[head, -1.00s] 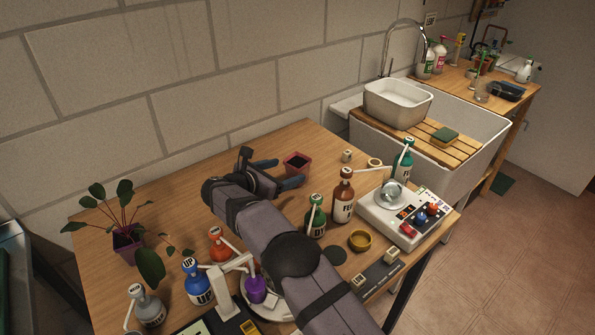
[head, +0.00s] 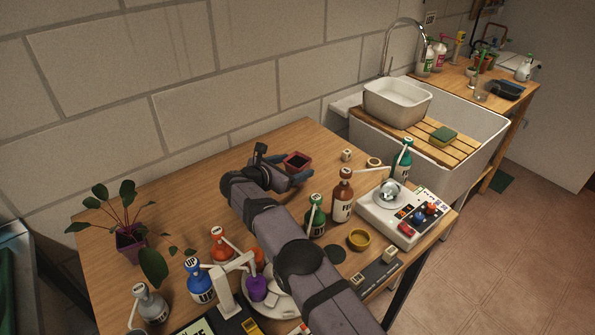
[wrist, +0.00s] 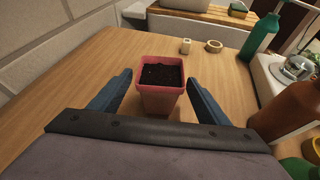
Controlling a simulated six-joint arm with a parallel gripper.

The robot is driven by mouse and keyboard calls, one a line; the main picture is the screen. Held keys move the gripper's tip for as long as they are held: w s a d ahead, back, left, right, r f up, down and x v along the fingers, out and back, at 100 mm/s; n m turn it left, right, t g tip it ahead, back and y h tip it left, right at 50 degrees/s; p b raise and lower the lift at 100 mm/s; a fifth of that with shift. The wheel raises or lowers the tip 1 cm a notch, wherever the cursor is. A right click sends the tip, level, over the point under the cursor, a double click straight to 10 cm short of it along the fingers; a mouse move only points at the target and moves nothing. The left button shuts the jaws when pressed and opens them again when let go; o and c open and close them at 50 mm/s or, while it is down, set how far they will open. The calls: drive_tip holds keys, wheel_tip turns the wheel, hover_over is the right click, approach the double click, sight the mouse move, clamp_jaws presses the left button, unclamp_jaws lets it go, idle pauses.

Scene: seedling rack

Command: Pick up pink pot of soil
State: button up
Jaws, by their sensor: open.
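The pink pot of soil (head: 297,162) stands upright on the wooden table near the back wall. In the wrist view the pot (wrist: 159,100) is square, with dark soil inside. My gripper (head: 290,167) is open, with its blue fingers at the pot. In the wrist view the fingers of my gripper (wrist: 160,88) lie to the left and right of the pot, with a gap showing on each side. The lower part of the pot is partly hidden by my gripper in the head view.
A brown bottle (head: 343,196) and a green bottle (head: 316,216) stand right of my arm. A small block (head: 346,155) and a tape ring (head: 374,162) lie right of the pot. A potted plant (head: 130,237) stands at the left. The table behind my gripper is clear.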

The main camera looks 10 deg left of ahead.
drive_tip(key=c, duration=1.2)
drive_tip(key=shift+c, duration=0.2)
drive_tip(key=shift+r, duration=0.1)
